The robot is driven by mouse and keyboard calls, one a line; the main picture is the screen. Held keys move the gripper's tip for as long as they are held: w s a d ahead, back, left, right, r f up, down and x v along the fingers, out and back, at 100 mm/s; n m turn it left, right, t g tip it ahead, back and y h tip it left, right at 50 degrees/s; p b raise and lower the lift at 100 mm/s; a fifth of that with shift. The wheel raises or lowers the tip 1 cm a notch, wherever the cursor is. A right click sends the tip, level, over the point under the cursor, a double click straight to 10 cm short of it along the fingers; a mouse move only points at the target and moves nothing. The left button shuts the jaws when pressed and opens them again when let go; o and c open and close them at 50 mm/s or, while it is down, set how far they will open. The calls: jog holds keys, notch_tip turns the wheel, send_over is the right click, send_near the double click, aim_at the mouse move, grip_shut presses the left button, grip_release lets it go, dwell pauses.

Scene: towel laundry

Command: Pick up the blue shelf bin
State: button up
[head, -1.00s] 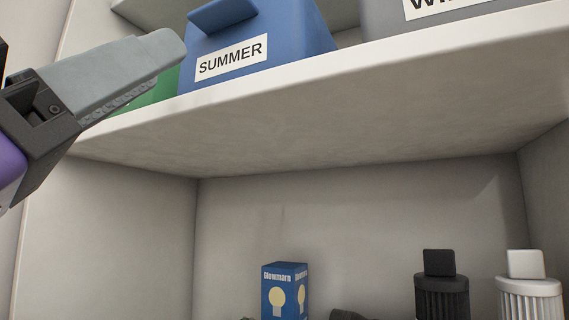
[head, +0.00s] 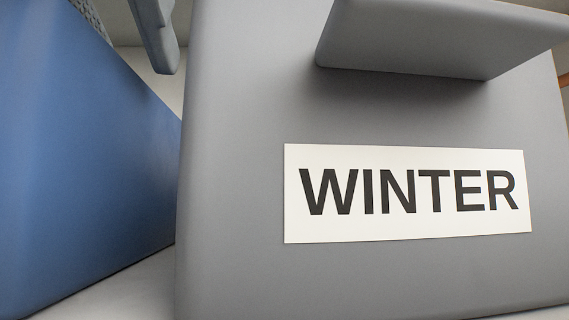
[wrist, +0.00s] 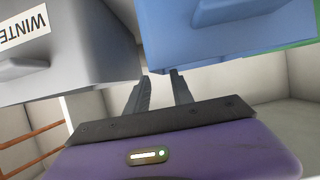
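The blue shelf bin (head: 75,170) fills the left of the head view, with its side facing the grey bin. In the wrist view, which looks upside down, the blue bin (wrist: 240,45) is at the top right with its handle. My gripper (wrist: 161,75) has its two fingers apart at the edge of the blue bin, on the grey bin's side. In the head view one finger (head: 160,35) hangs between the two bins, and a textured grey part shows behind the blue bin's top edge. The fingertips are partly hidden, so I cannot tell whether they touch the bin.
A grey bin (head: 240,260) labelled WINTER stands close on the right, with a narrow gap to the blue one. Both stand on a white shelf (head: 150,290). An orange-brown rack (wrist: 30,140) shows at the wrist view's lower left.

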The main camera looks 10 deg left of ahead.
aim_at(155, 94)
jog(key=p+x, duration=0.1)
jog(key=x, duration=0.2)
jog(key=p+x, duration=0.1)
jog(key=x, duration=0.2)
jog(key=shift+w+r, duration=0.15)
jog(key=shift+r, duration=0.1)
jog(key=shift+w+f+p, duration=0.3)
jog(key=shift+w, duration=0.1)
grip_shut()
dwell(0.8)
